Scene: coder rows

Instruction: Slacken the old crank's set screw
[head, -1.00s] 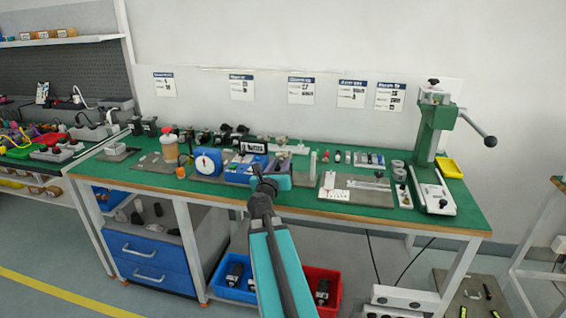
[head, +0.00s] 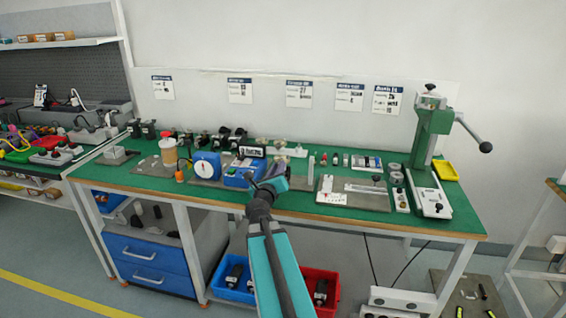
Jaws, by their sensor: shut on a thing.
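My gripper (head: 268,187) is at the end of my teal and black arm, over the front middle of the green workbench (head: 300,203). It is just in front of a blue fixture (head: 240,175) with a black-and-white label or display on top. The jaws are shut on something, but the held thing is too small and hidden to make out. The old crank and its set screw cannot be told apart at this distance; my gripper and arm cover part of the fixture's right side.
A white dial on a blue unit (head: 207,166) stands left of the fixture. A green press (head: 431,140) with a long lever stands at the bench's right end. A white board (head: 333,189) lies right of my gripper. Blue (head: 228,290) and red (head: 325,292) bins sit below.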

